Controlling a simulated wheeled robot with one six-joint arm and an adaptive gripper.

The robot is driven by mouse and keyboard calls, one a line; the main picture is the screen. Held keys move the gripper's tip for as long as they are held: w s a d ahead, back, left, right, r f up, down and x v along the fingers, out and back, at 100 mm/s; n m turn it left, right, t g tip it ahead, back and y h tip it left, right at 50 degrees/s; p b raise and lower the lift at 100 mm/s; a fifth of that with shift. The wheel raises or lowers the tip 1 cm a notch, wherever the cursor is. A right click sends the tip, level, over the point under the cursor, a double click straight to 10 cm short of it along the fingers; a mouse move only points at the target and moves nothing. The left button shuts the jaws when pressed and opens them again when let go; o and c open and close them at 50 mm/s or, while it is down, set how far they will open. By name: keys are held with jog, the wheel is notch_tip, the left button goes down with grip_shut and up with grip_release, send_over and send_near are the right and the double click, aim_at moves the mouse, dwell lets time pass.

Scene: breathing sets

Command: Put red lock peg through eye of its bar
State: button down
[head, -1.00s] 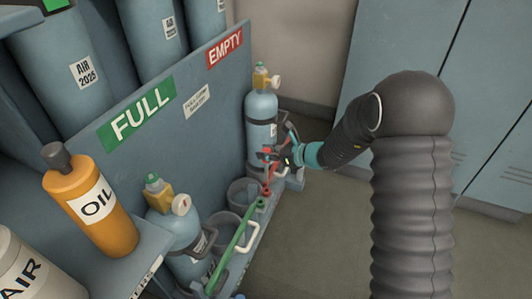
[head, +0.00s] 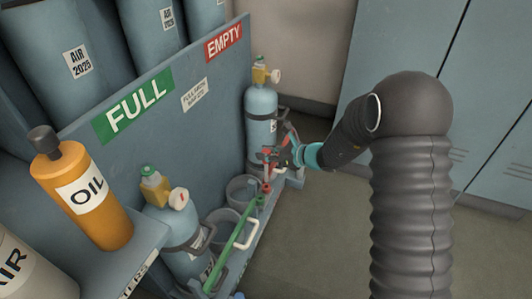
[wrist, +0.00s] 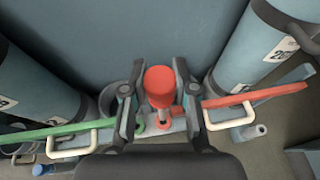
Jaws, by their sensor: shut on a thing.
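My gripper (wrist: 160,98) is shut on the red lock peg (wrist: 160,80), whose round red head faces the wrist camera. Its lower shaft points down toward a red eye (wrist: 165,124) on the rail; I cannot tell whether the tip is inside. The red bar (wrist: 255,97) runs in from the right, and its middle is hidden behind a finger. In the head view, my gripper (head: 277,156) is beside the far cylinder, with the red peg (head: 266,155) at its fingers above the red eye (head: 266,188).
A green bar (head: 237,240) lies along the rack front, its end near the red eye. Pale handles (wrist: 229,118) stand close to the gripper. Cylinders (head: 261,112) stand at both ends of the rack. An orange oil bottle (head: 85,195) is at left. The floor right of the rack is clear.

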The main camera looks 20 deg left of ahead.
jog(key=shift+f+b, duration=1.8)
jog(key=shift+f, duration=0.2)
jog(key=c, duration=0.8)
grip_release()
jog(key=v, duration=1.2)
jog(key=shift+n, duration=0.3)
